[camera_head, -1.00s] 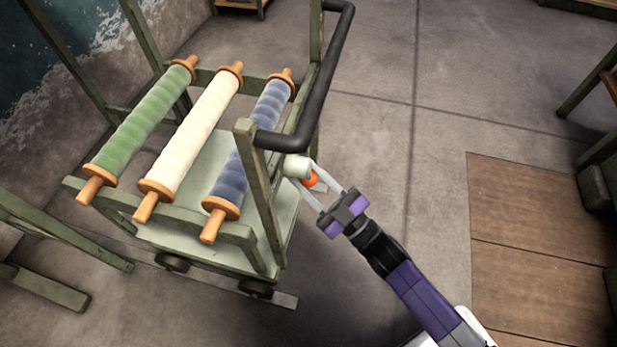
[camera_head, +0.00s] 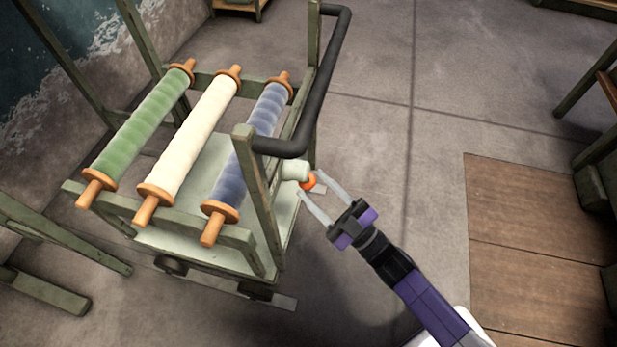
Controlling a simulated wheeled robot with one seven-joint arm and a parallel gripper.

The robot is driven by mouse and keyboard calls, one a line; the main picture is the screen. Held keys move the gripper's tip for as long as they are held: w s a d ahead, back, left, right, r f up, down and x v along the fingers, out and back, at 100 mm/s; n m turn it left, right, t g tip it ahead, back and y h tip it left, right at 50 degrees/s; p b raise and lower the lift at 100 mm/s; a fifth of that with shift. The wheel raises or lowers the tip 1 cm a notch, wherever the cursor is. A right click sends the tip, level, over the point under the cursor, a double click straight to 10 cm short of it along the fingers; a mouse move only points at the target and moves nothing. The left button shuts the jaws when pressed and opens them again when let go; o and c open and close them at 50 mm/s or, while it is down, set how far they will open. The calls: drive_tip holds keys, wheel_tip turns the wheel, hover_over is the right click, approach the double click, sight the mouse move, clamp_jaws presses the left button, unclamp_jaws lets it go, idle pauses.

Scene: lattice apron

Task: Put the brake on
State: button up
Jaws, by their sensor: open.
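The green cart (camera_head: 262,200) stands left of centre, with a black push handle (camera_head: 318,95) on its right side. A pale cylindrical fitting (camera_head: 295,171) juts from the cart's right side below the handle. An orange knob (camera_head: 308,181), which looks like the brake's grip, shows at the end of the fitting. My gripper (camera_head: 311,188) is open, its two pale fingers on either side of the orange knob. I cannot tell whether either finger touches it. The rest of the brake is hidden behind the post and fitting.
The cart carries a green roll (camera_head: 143,125), a cream roll (camera_head: 192,135) and a blue roll (camera_head: 250,145). A wooden panel (camera_head: 540,240) lies on the floor at the right. Green frame pieces (camera_head: 60,235) stand at the lower left.

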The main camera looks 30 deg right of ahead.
drive_tip(key=v, duration=0.4)
drive_tip(key=shift+s+f+p, duration=0.15)
drive_tip(key=shift+s+p, duration=0.15)
drive_tip(key=shift+d, duration=0.1)
